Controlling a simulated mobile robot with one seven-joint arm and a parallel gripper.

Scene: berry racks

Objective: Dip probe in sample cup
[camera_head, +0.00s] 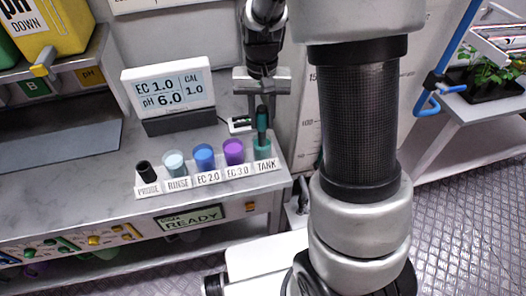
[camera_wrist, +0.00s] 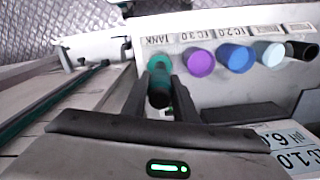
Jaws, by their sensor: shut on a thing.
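My gripper (camera_head: 262,108) is shut on a slim dark probe (camera_head: 262,124) with a teal tint, held upright. The wrist view shows the dark probe top (camera_wrist: 158,98) between the two fingers (camera_wrist: 160,105). The probe stands directly over the teal cup (camera_head: 263,149) labelled TANK, at the right end of a row. Its lower end meets the cup's mouth in the head view; how deep it sits is hidden. The teal cup also shows just beyond the probe in the wrist view (camera_wrist: 158,64).
Purple (camera_head: 234,152), blue (camera_head: 205,157) and pale rinse (camera_head: 174,163) cups stand left of the tank cup, then the black probe holder (camera_head: 147,174). A meter (camera_head: 168,88) reading EC 1.0, pH 6.0 stands behind. A lower panel (camera_head: 191,218) reads READY.

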